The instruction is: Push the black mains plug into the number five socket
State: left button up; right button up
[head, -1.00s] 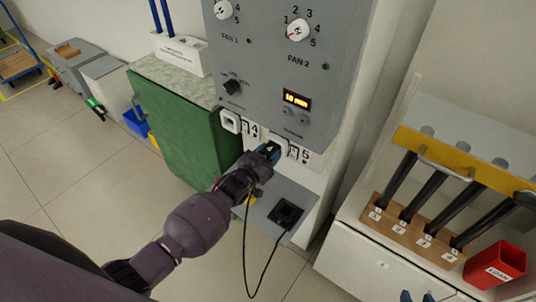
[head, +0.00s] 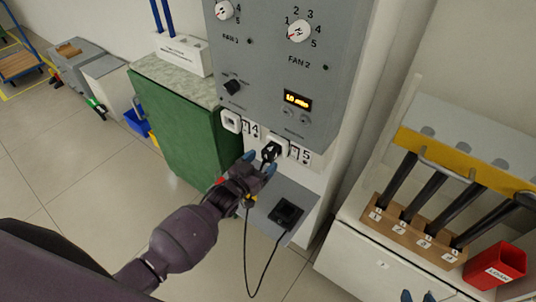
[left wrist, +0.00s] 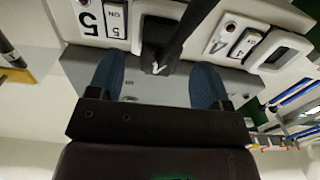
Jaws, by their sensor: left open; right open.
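The black mains plug (head: 270,152) sits at the white number five socket (head: 278,140), beside the label 5. It looks seated, though I cannot tell how deep. My left gripper (head: 261,163) is open just below and in front of the plug. In the left wrist view the plug (left wrist: 158,36) shows between and beyond the two spread blue fingertips (left wrist: 155,84), apart from both, with its cable coming toward the camera. In the head view the cable (head: 248,260) hangs in a loop below the gripper. My right gripper (head: 418,296) shows only its blue tips, open, at the bottom edge.
The number four socket (head: 231,121) is to the left and looks empty. A grey shelf with a black block (head: 286,213) juts out below the panel. A green cabinet (head: 180,120) stands left; a rod rack (head: 415,230) and red bin (head: 494,266) stand right.

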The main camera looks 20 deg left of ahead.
pick_arm(q)
jog(key=v, duration=0.6)
dwell(0.5)
jog(key=s+a+f+n+g+y, duration=0.1)
jog(key=s+a+y, duration=0.1)
jog(key=s, duration=0.4)
jog(key=s+a+f+n+g+y, duration=0.1)
jog(key=s+a+f+g+y, duration=0.1)
jog(key=s, duration=0.5)
jog(key=s+a+f+n+g+y, duration=0.1)
jog(key=s+a+g+y, duration=0.1)
jog(key=s+a, duration=0.2)
jog(key=s, duration=0.2)
jog(key=shift+s+f, duration=0.35)
